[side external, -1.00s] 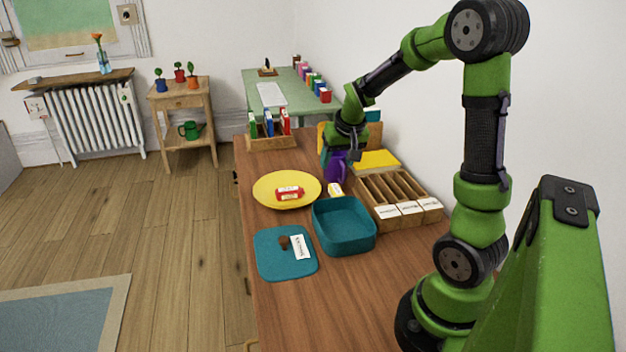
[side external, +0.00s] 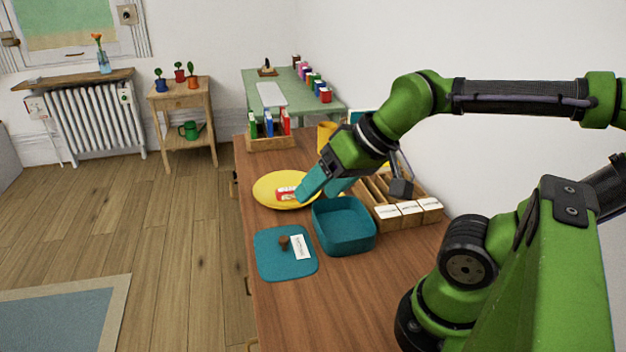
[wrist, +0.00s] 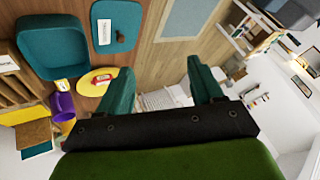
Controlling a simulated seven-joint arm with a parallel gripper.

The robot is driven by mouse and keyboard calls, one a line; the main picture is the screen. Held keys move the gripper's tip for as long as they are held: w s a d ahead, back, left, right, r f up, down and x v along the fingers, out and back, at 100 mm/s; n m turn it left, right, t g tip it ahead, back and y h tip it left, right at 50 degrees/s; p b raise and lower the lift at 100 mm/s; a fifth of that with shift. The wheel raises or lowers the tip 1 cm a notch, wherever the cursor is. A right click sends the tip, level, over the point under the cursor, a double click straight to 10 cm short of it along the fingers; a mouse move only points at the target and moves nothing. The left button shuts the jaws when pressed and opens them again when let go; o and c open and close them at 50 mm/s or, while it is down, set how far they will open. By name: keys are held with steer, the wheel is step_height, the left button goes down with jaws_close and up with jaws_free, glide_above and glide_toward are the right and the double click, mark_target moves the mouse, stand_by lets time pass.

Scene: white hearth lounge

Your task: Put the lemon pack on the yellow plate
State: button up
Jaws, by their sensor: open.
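The yellow plate (side external: 268,192) lies on the wooden table with a red-and-white pack (side external: 285,193) on it. In the wrist view the plate (wrist: 91,78) is partly covered by a finger, and the red pack (wrist: 104,85) shows too. The lemon pack (wrist: 62,85), small, yellow and white, lies on the table beside the plate in the wrist view. In the side view it is hidden behind my gripper. My gripper (side external: 323,190) is open with teal fingers, above the table near the plate's right edge. In the wrist view nothing is between its fingers (wrist: 158,74).
A teal bin (side external: 343,228) stands in front of the plate, beside a teal mat (side external: 270,262) with a white card. A wooden divider rack (side external: 405,219) is to the right. A purple jug (wrist: 61,106) stands near the lemon pack. A book holder (side external: 270,143) is at the back.

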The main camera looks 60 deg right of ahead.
steer(key=w+d+f+m+h, duration=0.35)
steer(key=w+d+f, duration=0.55)
steer(key=d, duration=0.4)
steer(key=d+f+h, duration=0.1)
steer(key=d+f, duration=0.2)
steer(key=d, duration=0.2)
steer(key=d+f+m+h, duration=0.1)
steer(key=d+f+h, duration=0.1)
steer(key=d, duration=0.3)
steer(key=d+f+h, duration=0.2)
steer(key=d+f, duration=0.2)
steer(key=d, duration=0.1)
steer(key=shift+w+f+m+g, duration=0.1)
steer(key=shift+f+m+g, duration=0.15)
steer(key=shift+f+g, duration=0.15)
steer(key=shift+d+f, duration=0.15)
steer(key=shift+d, duration=0.05)
steer(key=shift+x, duration=3.55)
steer(key=shift+c, duration=0.3)
